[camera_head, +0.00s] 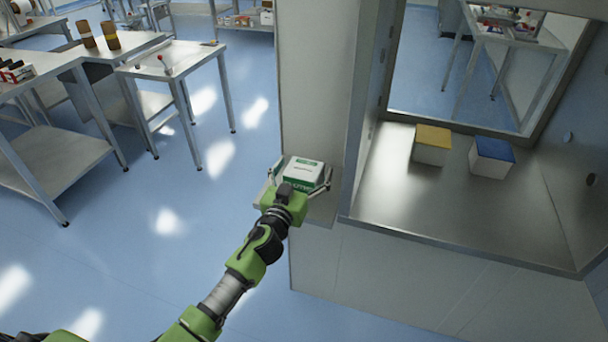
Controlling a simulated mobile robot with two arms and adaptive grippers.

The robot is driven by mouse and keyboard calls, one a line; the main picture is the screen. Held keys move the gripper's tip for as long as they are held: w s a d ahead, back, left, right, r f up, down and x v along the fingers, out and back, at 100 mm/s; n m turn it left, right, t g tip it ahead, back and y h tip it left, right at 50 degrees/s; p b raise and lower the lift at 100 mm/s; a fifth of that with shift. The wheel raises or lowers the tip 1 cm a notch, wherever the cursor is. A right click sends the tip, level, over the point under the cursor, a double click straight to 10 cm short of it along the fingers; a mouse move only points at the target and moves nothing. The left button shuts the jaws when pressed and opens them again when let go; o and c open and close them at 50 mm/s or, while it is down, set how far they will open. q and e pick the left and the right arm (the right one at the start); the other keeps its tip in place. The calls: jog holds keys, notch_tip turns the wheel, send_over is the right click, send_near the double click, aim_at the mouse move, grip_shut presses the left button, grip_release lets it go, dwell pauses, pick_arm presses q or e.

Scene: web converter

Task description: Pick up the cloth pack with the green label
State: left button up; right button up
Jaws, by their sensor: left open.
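The cloth pack with the green label (304,171) is a white block with green on its top and side. It sits on a narrow ledge (322,212) beside a pale wall panel. My left gripper (299,180) is at the near side of the pack with its fingers spread, one to the left of it and one to the right. The gripper body hides the lower front of the pack. I cannot tell whether the fingers touch it. My right gripper is not in view.
A pack with a yellow top (432,144) and one with a blue top (492,157) stand on the metal shelf (400,210) at the right, beyond a dividing wall (370,110). Metal tables (60,60) stand at the upper left. The blue floor between is clear.

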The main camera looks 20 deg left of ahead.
pick_arm(q)
jog(key=c, duration=1.4)
jog(key=shift+w, duration=0.1)
jog(key=shift+r, duration=0.1)
